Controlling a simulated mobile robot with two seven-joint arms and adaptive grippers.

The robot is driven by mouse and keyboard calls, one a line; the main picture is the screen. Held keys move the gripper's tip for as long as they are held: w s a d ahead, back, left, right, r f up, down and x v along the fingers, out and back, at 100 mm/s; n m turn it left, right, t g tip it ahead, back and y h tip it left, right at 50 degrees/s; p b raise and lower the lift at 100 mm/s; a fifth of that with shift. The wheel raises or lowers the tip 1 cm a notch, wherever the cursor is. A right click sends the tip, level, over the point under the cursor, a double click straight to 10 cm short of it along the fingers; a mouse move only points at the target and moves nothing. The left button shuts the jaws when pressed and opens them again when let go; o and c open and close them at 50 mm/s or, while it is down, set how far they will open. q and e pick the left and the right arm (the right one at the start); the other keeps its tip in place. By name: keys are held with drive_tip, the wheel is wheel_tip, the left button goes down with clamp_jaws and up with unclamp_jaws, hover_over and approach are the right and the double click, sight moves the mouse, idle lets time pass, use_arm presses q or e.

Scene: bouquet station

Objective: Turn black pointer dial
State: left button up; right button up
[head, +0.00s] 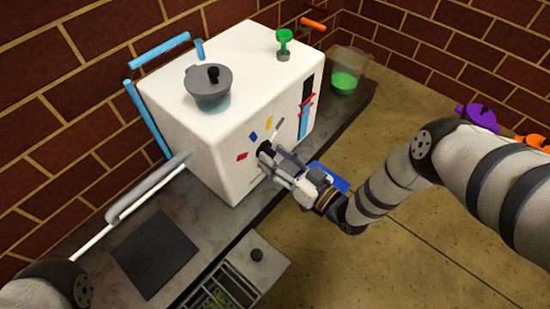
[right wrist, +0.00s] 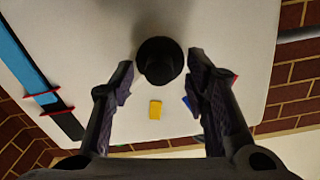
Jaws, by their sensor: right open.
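The black dial (head: 265,149) is on the front face of the white machine (head: 225,75), mostly hidden behind my right gripper in the head view. In the right wrist view the dial (right wrist: 160,60) looks like a round black knob; I cannot make out its pointer. My right gripper (head: 268,157) is at the front face. In the right wrist view its fingers (right wrist: 160,72) are open, one on each side of the dial, with a gap visible on both sides. Small red (head: 242,157), blue (head: 253,137) and yellow (head: 268,122) marks sit around the dial. My left gripper is out of view.
A grey lidded pot (head: 207,92) and green knob (head: 284,42) are on top of the machine. A clear jug with green liquid (head: 345,82) stands to its right. A black mat (head: 155,253) lies on the counter at left. Purple and orange items are far right.

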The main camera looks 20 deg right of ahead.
drive_tip(key=shift+w+a, duration=0.1)
drive_tip(key=shift+w, duration=0.1)
clamp_jaws()
drive_tip(key=n+p, duration=0.1)
drive_tip(key=n, duration=0.6)
drive_tip(key=shift+n+y, duration=0.3)
drive_tip(key=n+p, duration=0.1)
drive_tip(key=n, duration=0.3)
drive_tip(key=shift+n, duration=0.3)
drive_tip(key=shift+f+n, duration=0.1)
drive_tip(key=shift+n, duration=1.8)
